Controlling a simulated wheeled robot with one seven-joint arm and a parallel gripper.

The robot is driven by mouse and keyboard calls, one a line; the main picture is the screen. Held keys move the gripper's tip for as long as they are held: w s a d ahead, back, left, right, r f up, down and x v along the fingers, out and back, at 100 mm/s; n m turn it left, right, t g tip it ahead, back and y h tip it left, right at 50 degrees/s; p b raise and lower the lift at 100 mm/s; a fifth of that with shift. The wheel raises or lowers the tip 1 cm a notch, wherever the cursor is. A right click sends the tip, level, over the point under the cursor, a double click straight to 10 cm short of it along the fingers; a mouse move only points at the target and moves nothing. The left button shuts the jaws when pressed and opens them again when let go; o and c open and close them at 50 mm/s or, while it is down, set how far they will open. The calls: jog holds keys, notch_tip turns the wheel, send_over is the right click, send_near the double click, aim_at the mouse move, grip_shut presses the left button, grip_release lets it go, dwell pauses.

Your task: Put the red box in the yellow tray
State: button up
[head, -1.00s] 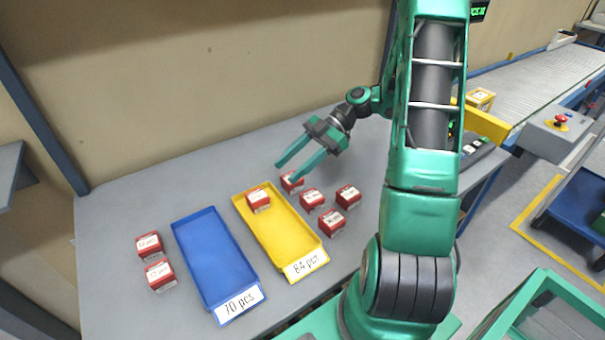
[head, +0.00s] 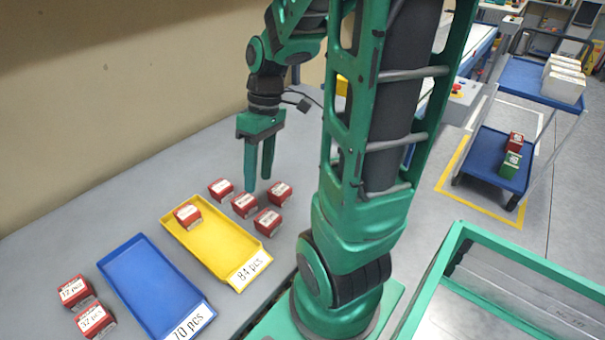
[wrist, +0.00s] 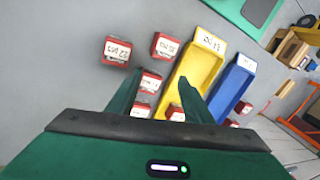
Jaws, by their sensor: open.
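The yellow tray (head: 219,238), labelled "84 pcs", lies on the grey table, and one red box (head: 187,215) sits in its far end. Several more red boxes, such as this one (head: 268,221), stand on the table to the right of the tray and behind it. My gripper (head: 258,188) points down, open and empty, close above the boxes behind the tray. In the wrist view the open fingers (wrist: 160,97) reach toward the boxes and the yellow tray (wrist: 193,72). Part of the scene there is hidden by the gripper body.
A blue tray (head: 150,285) labelled "70 pcs" lies left of the yellow one. Two red boxes (head: 75,291) stand left of it. A wall rises behind the table. A blue cart (head: 493,165) with boxes stands on the floor at right.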

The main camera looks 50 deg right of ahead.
jog(key=s+d+r+m+h, duration=0.2)
jog(key=s+d+r+m, duration=0.1)
jog(key=s+m, duration=0.6)
jog(key=shift+s+d+t+h, duration=0.15)
jog(key=shift+s+t+h, duration=0.2)
jog(key=shift+s, duration=0.75)
jog(key=shift+r, duration=0.1)
